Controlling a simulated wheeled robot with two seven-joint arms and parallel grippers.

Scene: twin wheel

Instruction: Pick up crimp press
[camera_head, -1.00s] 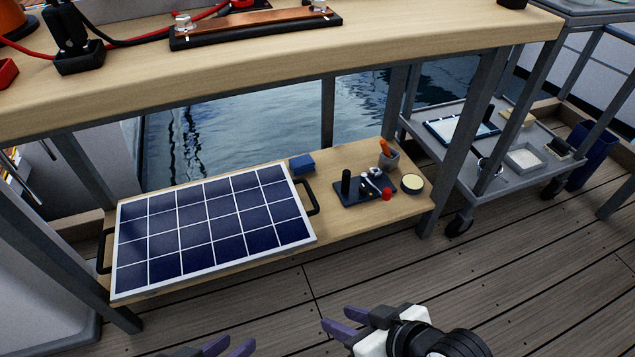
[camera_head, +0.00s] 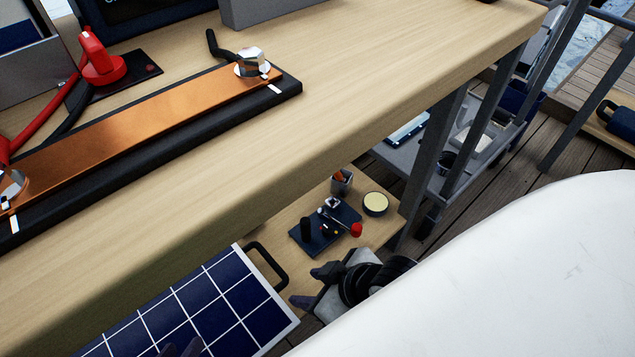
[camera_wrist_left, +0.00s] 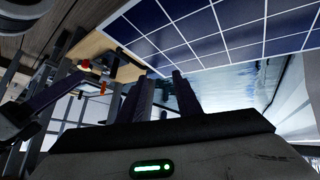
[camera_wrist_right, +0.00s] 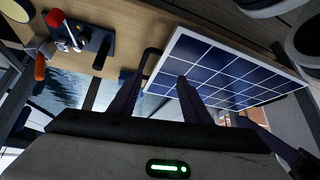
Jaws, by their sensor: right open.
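The crimp press (camera_head: 318,232) has a dark navy base, a black upright grip and a lever with a red knob. It stands on the low wooden shelf under the bench. In the right wrist view the press (camera_wrist_right: 94,45) is at the upper left, apart from the fingers. My right gripper (camera_head: 312,285) is open and empty, just in front of the press in the head view. My left gripper (camera_head: 182,348) shows only fingertips over the solar panel; in the left wrist view its fingers (camera_wrist_left: 163,98) are apart and empty. The press also shows there (camera_wrist_left: 92,66), partly hidden.
The solar panel (camera_head: 215,305) with a black handle lies left of the press. A grey cup (camera_head: 342,184) and a round tin (camera_head: 375,204) stand close behind it. The bench top (camera_head: 330,90) overhangs the shelf. A bench leg (camera_head: 432,140) rises at the right.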

